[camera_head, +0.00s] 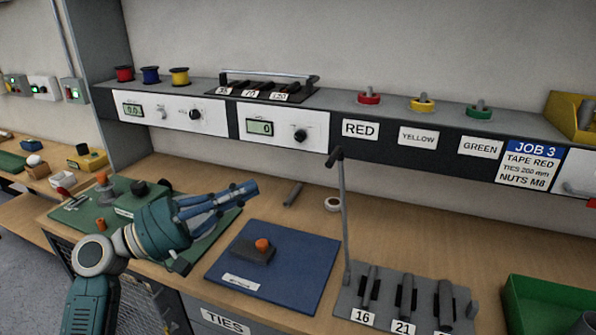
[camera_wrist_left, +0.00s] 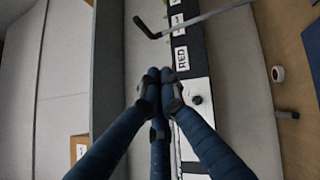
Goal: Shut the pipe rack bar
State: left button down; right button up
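The pipe rack (camera_head: 395,308) stands at the front right of the bench, with several dark pipes in slots labelled 16 and 21; one more label is cut off. Its grey bar (camera_head: 344,220) stands upright at the rack's left end, raised clear of the pipes, with a dark handle at the top. The bar also shows in the left wrist view (camera_wrist_left: 205,18), near the top. My left gripper (camera_head: 252,188) is left of the bar and apart from it, fingers pointing right. Its fingertips (camera_wrist_left: 160,75) are together with nothing visible between them. My right gripper is out of view.
A blue mat (camera_head: 300,262) with an orange-knobbed block (camera_head: 255,250) lies left of the rack. A white ring (camera_head: 332,204) and a short grey pipe (camera_head: 293,194) lie behind it. The instrument shelf (camera_head: 350,104) overhangs the back. A green bin (camera_head: 540,300) is at right.

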pick_arm(q)
jog(key=s+p+x, duration=0.1)
jog(key=p+x, duration=0.2)
jog(key=x, duration=0.3)
jog(key=s+d+r+p+x, duration=0.1)
jog(key=p+x, duration=0.2)
jog(key=x, duration=0.3)
jog(key=shift+s+d, duration=0.2)
jog(key=shift+d, duration=0.25)
jog(key=shift+r, duration=0.15)
